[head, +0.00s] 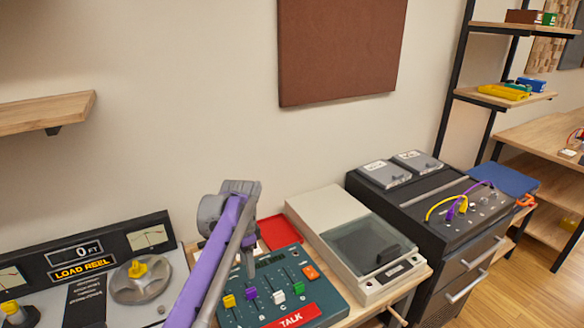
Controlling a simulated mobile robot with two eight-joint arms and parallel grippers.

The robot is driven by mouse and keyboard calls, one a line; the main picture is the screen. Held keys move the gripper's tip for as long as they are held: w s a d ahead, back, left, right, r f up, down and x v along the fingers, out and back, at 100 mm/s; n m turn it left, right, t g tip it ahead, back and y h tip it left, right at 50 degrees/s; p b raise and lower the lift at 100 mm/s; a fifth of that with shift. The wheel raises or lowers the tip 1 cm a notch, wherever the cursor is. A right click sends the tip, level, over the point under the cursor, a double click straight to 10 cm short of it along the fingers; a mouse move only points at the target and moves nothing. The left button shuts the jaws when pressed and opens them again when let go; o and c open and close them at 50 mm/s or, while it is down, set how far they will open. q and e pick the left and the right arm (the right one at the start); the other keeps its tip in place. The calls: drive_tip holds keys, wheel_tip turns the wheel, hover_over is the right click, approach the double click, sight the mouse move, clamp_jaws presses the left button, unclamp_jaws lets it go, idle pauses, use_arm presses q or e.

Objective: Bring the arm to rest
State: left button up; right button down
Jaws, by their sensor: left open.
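My left arm rises from the bottom of the head view, with a purple link and a grey wrist. Its left gripper (247,264) points down over the back of the teal mixer panel (325,305), which has coloured slider knobs and a red TALK label. The gripper is open, and nothing shows between its fingers. I cannot tell whether the fingertips touch the panel. The arm hides part of the panel's left side. My right gripper is not in view.
A tape machine (93,291) reading LOAD REEL stands left. A red tray (279,231) lies behind the panel. A beige lidded device (318,208) and a black cabinet with yellow and purple cables (470,257) stand right. A wooden wall shelf (45,113) juts out upper left.

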use_arm(q)
drive_tip(key=s+r+n+t+p, duration=0.1)
drive_tip(key=s+r+n+p, duration=0.15)
drive_tip(key=s, duration=0.55)
drive_tip(key=s+r+n+t+p, duration=0.1)
drive_tip(key=s+r+n+t, duration=0.15)
drive_tip(key=s, duration=0.45)
drive_tip(key=s+f+n+t+p, duration=0.1)
drive_tip(key=s+f+n, duration=0.2)
drive_tip(key=s, duration=0.5)
drive_tip(key=s+f+n+t+p, duration=0.1)
drive_tip(key=s+f+n, duration=0.2)
drive_tip(key=s, duration=0.5)
drive_tip(key=shift+s, duration=0.1)
